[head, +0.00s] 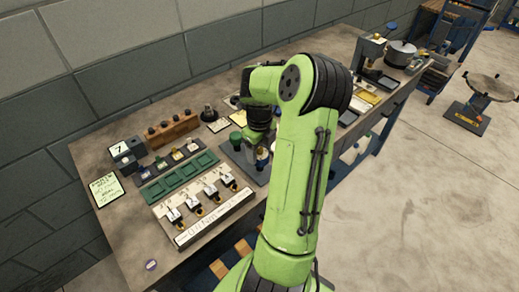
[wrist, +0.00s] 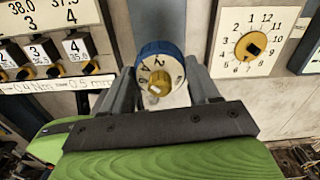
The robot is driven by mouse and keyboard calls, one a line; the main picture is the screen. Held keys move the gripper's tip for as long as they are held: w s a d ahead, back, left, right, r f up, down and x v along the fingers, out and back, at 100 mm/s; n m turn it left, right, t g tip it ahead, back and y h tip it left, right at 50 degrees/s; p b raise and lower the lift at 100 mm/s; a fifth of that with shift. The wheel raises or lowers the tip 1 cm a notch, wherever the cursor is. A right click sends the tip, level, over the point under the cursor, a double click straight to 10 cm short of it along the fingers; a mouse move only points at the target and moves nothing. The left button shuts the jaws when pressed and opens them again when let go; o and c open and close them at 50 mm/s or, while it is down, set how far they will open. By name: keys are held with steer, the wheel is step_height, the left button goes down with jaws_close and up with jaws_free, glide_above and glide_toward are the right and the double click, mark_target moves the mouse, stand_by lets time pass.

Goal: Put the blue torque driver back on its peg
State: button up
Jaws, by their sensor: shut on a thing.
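My gripper (wrist: 160,75) is shut on a round blue-rimmed thing with a white numbered dial face, which I take as the blue torque driver (wrist: 157,48). One finger is on each side of it. In the head view my gripper (head: 259,148) is over the middle of the bench, partly behind my arm, and the driver is hard to make out there. A white board (head: 188,236) with several numbered, black-and-yellow fittings stands left of my gripper. It also shows at the left of the wrist view (wrist: 42,85). I cannot tell which peg is the driver's.
A clock-like dial plate (wrist: 268,20) is right of the driver. Green trays (head: 183,178), a wooden block with knobs (head: 172,131) and a box marked 7 (head: 121,149) stand on the bench left. A pot (head: 400,52) stands at the far right end. Bare bench (head: 130,225) shows at the left.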

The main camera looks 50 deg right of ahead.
steer(key=shift+f, duration=0.35)
steer(key=o, duration=1.4)
steer(key=shift+r, duration=0.15)
steer(key=shift+r+p, duration=2.6)
steer(key=shift+r, duration=1.15)
steer(key=shift+f, duration=0.1)
